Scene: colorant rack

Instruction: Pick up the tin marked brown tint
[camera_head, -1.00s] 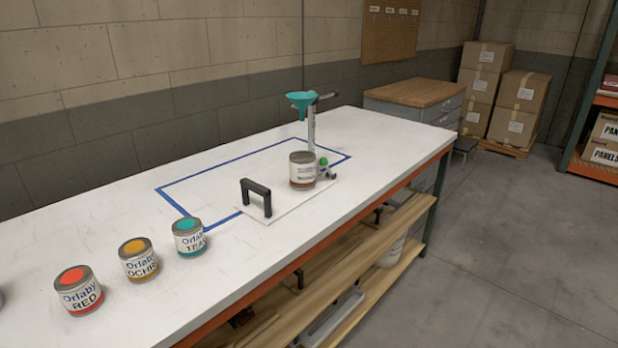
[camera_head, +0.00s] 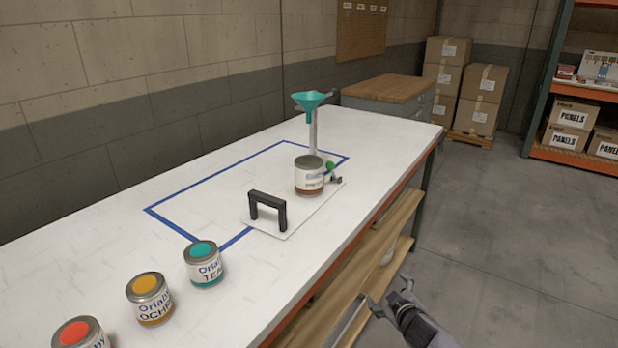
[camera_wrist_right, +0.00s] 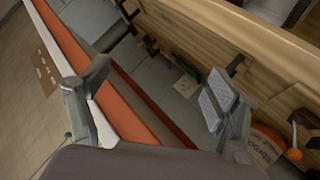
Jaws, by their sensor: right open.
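A tin with a brown lower band (camera_head: 309,178) stands upright on a white board on the workbench; its label is too small to read surely. Tins marked ochre (camera_head: 150,300), teal (camera_head: 204,265) and red (camera_head: 80,334) stand at the near left, the red one cut off by the frame edge. No label in view clearly reads brown tint. My right gripper (camera_head: 390,294) is open and empty, off the bench's front edge and apart from every tin. It also shows in the right wrist view (camera_wrist_right: 160,88), facing the bench's underside. My left gripper is not in view.
The white workbench (camera_head: 120,215) has a blue tape outline. A black handle (camera_head: 267,212) rises from the board; a teal funnel (camera_head: 310,101) on a stand is behind the tin. Wooden shelves (camera_head: 375,262) run below.

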